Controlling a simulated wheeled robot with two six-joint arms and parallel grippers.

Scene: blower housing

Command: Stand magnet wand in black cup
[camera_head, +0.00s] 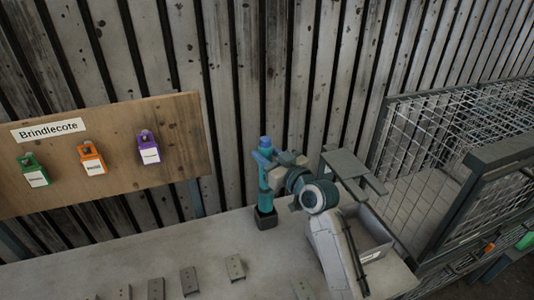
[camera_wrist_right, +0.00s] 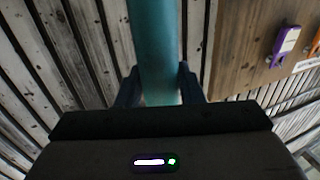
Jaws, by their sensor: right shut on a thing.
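The magnet wand (camera_head: 264,180) is a teal, upright rod with a blue top. My right gripper (camera_head: 267,158) is shut on it near its upper end. In the right wrist view the teal rod (camera_wrist_right: 154,50) runs between the two fingers of my right gripper (camera_wrist_right: 156,85). The black cup (camera_head: 266,218) stands on the bench directly below the wand. The wand's lower end meets the cup's opening; I cannot tell how deep it sits inside. My left gripper is not in view.
A grey bench (camera_head: 215,250) holds several small metal brackets (camera_head: 190,280) at the front. A wooden board (camera_head: 110,150) with green, orange and purple tagged locks stands left. A wire mesh cage (camera_head: 440,140) and a grey open box (camera_head: 370,235) are right. The bench left of the cup is clear.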

